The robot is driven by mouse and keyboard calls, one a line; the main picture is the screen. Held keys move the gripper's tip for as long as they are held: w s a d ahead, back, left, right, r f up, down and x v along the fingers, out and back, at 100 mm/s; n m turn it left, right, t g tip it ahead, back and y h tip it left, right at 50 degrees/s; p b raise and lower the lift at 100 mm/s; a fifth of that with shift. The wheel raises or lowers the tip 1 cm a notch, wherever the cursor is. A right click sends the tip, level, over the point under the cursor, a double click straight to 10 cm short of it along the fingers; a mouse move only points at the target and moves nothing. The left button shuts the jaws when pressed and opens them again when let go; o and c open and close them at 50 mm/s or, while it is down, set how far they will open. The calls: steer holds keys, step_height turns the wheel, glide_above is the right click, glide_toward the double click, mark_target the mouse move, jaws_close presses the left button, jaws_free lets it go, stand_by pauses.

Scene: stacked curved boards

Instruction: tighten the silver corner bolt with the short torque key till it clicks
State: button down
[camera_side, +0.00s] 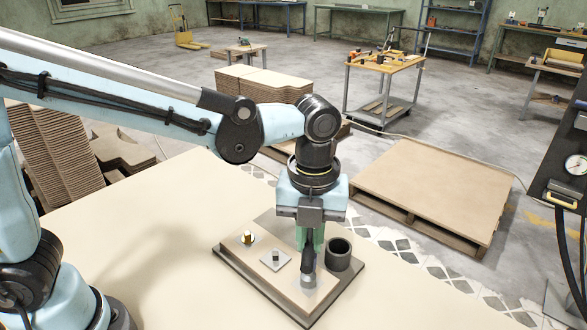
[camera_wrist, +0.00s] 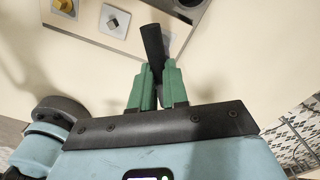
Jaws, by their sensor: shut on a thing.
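My gripper (camera_side: 310,243) points down over the right part of a board with green fingers shut on a black-handled tool, the torque key (camera_side: 307,258). In the wrist view, the key (camera_wrist: 153,42) stands between the green fingers (camera_wrist: 157,88). Its lower end meets or stands just above a round silver piece (camera_side: 308,281) near the board's front right corner; whether it is seated I cannot tell. A square silver plate with a small bolt (camera_side: 276,257) lies left of it, also in the wrist view (camera_wrist: 114,21). A gold bolt (camera_side: 248,238) is farther left.
The cream table (camera_side: 170,260) is clear around the plate. A pallet (camera_side: 430,190) and a cart (camera_side: 385,75) stand beyond on the floor.

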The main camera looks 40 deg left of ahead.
steer(key=shift+n, duration=0.6)
steer(key=shift+r, duration=1.55)
stand_by(2.2)
steer(key=shift+r, duration=2.5)
